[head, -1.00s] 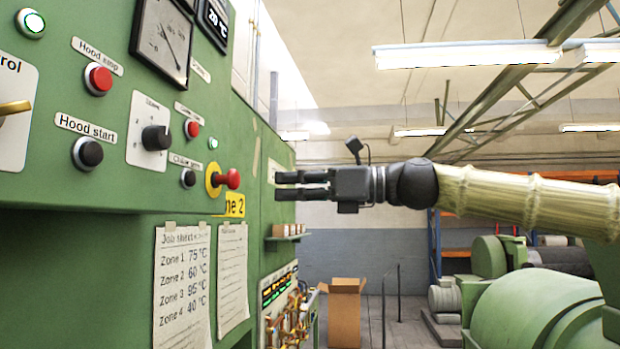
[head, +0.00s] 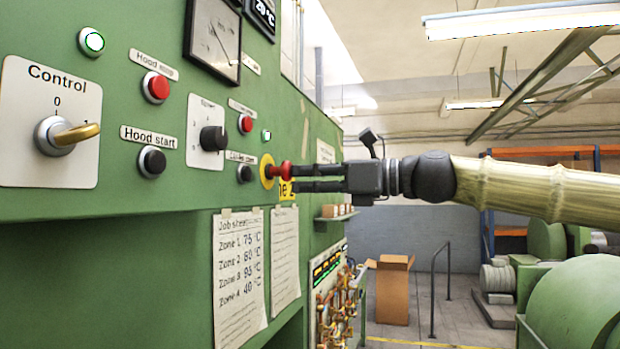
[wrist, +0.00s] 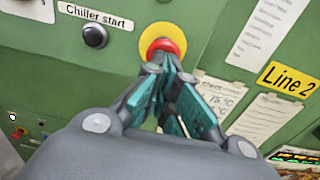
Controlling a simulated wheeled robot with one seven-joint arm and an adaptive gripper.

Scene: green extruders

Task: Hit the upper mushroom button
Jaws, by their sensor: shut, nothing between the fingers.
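A red mushroom button (head: 286,170) on a round yellow plate (head: 267,171) sticks out of the green panel. It also shows in the wrist view (wrist: 162,46), just beyond my fingertips. My gripper (head: 294,178) is shut and empty, and points left at the panel. In the head view its tips overlap the edge of the red head; whether they touch it I cannot tell. In the wrist view the fingertips (wrist: 163,62) cover the lower part of the red head. No second mushroom button on a yellow plate is in view.
A black chiller start button (head: 244,174) and a black knob (head: 213,138) are left of the mushroom button. Red hood stop (head: 156,87) and black hood start (head: 152,162) buttons are farther left. Paper sheets (head: 240,270) hang below. Open air lies right of the panel.

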